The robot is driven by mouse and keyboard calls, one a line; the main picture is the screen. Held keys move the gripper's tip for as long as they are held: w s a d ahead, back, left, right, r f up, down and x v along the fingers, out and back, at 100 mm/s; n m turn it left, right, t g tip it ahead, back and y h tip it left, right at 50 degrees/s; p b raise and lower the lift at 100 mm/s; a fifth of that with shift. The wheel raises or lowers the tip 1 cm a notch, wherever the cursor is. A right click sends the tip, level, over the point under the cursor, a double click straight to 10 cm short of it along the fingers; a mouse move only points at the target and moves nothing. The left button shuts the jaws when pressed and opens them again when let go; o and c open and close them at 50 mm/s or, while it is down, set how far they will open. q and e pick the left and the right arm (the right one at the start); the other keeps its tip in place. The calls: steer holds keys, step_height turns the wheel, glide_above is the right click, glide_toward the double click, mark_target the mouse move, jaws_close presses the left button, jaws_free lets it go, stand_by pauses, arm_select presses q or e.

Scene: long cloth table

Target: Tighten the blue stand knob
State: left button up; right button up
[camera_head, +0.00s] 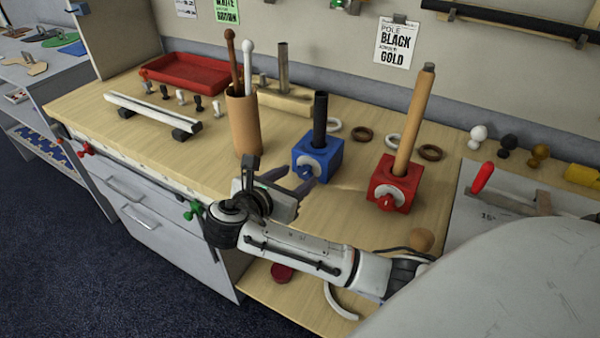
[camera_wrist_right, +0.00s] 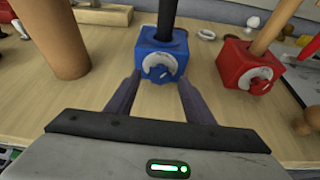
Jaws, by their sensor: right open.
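The blue stand (camera_head: 328,154) sits on the wooden table with a black pole (camera_head: 320,112) upright in it. Its blue knob (camera_head: 308,169) is on the front face, within a pale round dial. In the right wrist view the knob (camera_wrist_right: 159,72) shows between and just beyond the fingertips. My right gripper (camera_head: 291,182) is open and empty, with its two dark fingers (camera_wrist_right: 160,84) pointing at the front of the blue stand, one at each side of the knob. I cannot tell whether the fingertips touch the dial. My left gripper is not in view.
A red stand (camera_head: 392,183) with a wooden pole is close on the right. A tan cylinder (camera_head: 243,122) holding sticks stands at the left. Several rings, including a brown one (camera_head: 362,134), lie behind. A red tray (camera_head: 195,72) lies at the back left.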

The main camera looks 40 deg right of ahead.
mark_target(304, 173)
steer(key=shift+x, duration=1.65)
steer(key=c, duration=1)
steer(key=shift+c, duration=0.2)
steer(key=shift+s+f+m+t+y, duration=0.15)
steer(key=shift+m+t+y, duration=0.15)
steer(key=shift+m+t, duration=0.65)
steer(key=shift+s+d+m+t, duration=0.1)
steer(key=shift+m+t, duration=0.45)
steer(key=shift+m, duration=0.8)
steer(key=o, duration=1)
